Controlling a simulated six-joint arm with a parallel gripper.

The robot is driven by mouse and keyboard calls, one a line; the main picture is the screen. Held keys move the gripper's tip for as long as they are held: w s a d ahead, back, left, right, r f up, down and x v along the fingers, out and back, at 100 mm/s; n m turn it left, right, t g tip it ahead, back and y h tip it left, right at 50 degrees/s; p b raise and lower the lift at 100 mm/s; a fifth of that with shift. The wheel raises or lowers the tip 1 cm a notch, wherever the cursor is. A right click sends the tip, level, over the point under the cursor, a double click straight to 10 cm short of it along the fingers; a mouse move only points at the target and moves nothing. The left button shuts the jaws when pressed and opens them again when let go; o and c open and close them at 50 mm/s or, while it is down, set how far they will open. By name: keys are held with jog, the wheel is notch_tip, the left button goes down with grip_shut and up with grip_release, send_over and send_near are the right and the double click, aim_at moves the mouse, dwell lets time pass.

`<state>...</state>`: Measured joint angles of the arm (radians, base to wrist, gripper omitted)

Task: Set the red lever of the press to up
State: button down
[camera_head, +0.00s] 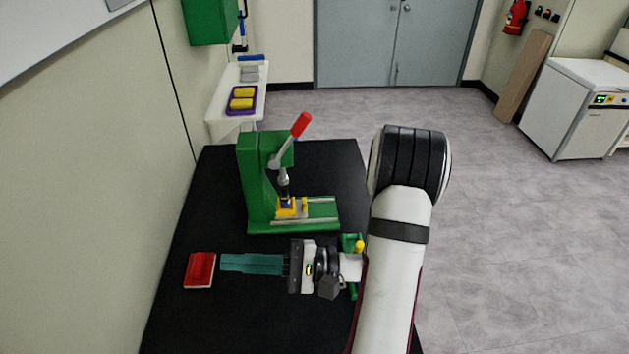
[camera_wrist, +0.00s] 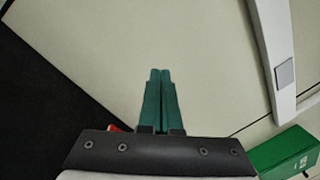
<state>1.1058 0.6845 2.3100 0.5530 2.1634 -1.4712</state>
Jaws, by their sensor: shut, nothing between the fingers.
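The green press (camera_head: 257,185) stands on the black table in the head view. Its red lever (camera_head: 301,125) points up and to the right from the top of the press, on a grey arm. My gripper (camera_head: 222,262) is in front of the press, low in the picture, with its teal fingers pointing left. The fingers are shut and empty, apart from the lever. In the wrist view the gripper (camera_wrist: 160,75) shows its two teal fingers side by side against the pale wall. The press is not recognisable in the wrist view.
A red block (camera_head: 200,270) lies just left of my fingertips on the black table (camera_head: 190,318). A small green item with a yellow top (camera_head: 359,246) is partly hidden by my wrist. The wall is close on the left. A white side table (camera_head: 222,114) stands behind.

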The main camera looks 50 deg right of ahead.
aim_at(291, 141)
jog(key=s+d+r+m+t+h, duration=0.15)
jog(key=d+m+h, duration=0.45)
jog(key=d+h, duration=0.6)
jog(key=s+d+r+m+t+h, duration=0.1)
jog(key=s+d+m+t+h, duration=0.15)
jog(key=d+m+h, duration=0.65)
jog(key=w+d+r+n, duration=0.1)
jog(key=w+d+r, duration=0.1)
jog(key=w, duration=0.4)
jog(key=w+d+r+n+h, duration=0.1)
jog(key=w+d+n, duration=0.1)
jog(key=w+d, duration=0.3)
jog(key=shift+w+r, duration=0.35)
jog(key=shift+w, duration=0.15)
jog(key=w+a+r+n+y, duration=0.1)
jog(key=w+a+r+n, duration=0.1)
jog(key=a+r+n, duration=0.1)
jog(key=shift+w+n, duration=0.3)
jog(key=shift+w, duration=0.1)
